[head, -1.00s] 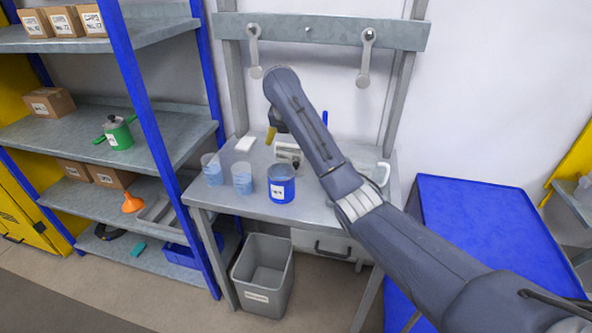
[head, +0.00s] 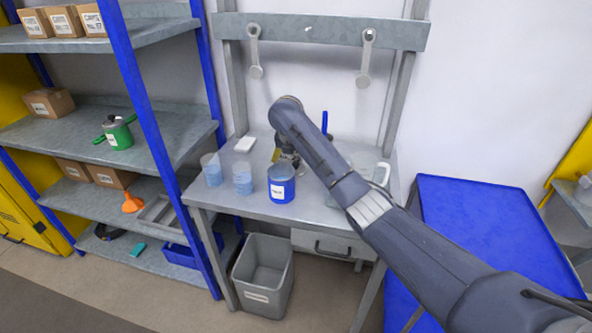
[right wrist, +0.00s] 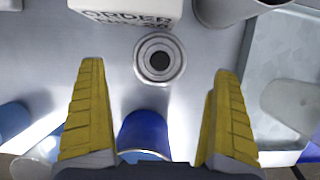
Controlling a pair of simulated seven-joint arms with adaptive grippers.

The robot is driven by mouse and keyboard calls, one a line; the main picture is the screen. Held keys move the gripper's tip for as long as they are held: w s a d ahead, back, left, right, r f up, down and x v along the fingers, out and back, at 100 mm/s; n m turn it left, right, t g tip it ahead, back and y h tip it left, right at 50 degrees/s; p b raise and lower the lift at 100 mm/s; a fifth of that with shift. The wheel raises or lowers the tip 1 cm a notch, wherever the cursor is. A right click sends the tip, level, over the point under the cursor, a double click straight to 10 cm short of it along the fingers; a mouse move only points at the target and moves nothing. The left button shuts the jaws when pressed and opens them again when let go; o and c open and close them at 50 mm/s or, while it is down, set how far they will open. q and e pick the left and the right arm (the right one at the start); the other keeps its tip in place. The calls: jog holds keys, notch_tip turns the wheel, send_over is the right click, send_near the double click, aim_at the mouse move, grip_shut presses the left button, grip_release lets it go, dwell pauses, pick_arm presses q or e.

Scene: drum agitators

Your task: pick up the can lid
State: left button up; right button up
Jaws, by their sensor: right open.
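A small round metal piece with a dark centre, which looks like the can lid (right wrist: 159,58), lies on the grey table in the right wrist view. My right gripper (right wrist: 160,70) is open, its yellow fingers on either side of the lid, apart from it and holding nothing. In the head view the right gripper (head: 284,157) is low over the table behind the blue can, and my arm hides much of it. The blue can (head: 282,190) has a white label; it also shows between the finger bases in the right wrist view (right wrist: 144,132). My left gripper is out of view.
Two clear beakers with blue liquid (head: 242,180) stand left of the can. A white block with printed letters (right wrist: 130,10) is close beyond the lid, with a grey cylindrical vessel (right wrist: 225,12) to its right. A grey tray (right wrist: 285,75) lies at the right.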

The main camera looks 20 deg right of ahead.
aim_at(296, 164)
jog(key=shift+x, duration=2.7)
jog(key=shift+w, duration=0.1)
jog(key=shift+r, duration=0.1)
jog(key=c, duration=1.1)
